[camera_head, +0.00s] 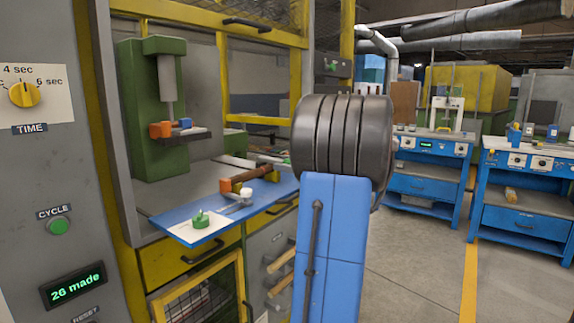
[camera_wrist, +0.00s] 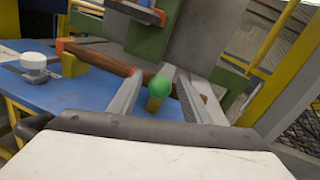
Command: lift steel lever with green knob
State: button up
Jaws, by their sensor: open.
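In the wrist view a round green knob (camera_wrist: 160,86) shows between the two grey fingers of my gripper (camera_wrist: 160,78), which are open and apart from each other. A small yellow piece (camera_wrist: 155,104) shows just below the knob. The steel shaft of the lever cannot be made out. In the head view a small green spot (camera_head: 287,161) by my arm may be the same knob; I cannot tell. My fingers are hidden there behind my dark grey and blue arm. I cannot tell if either finger touches the knob.
A brown wooden bar (camera_head: 250,178) with orange ends lies across the blue bench plate (camera_head: 176,227). A white-capped piece (camera_head: 246,194) and a green part (camera_head: 200,217) on a white card are nearby. A green press (camera_head: 140,115) and yellow frame (camera_head: 222,80) stand behind.

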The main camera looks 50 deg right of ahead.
grip_shut()
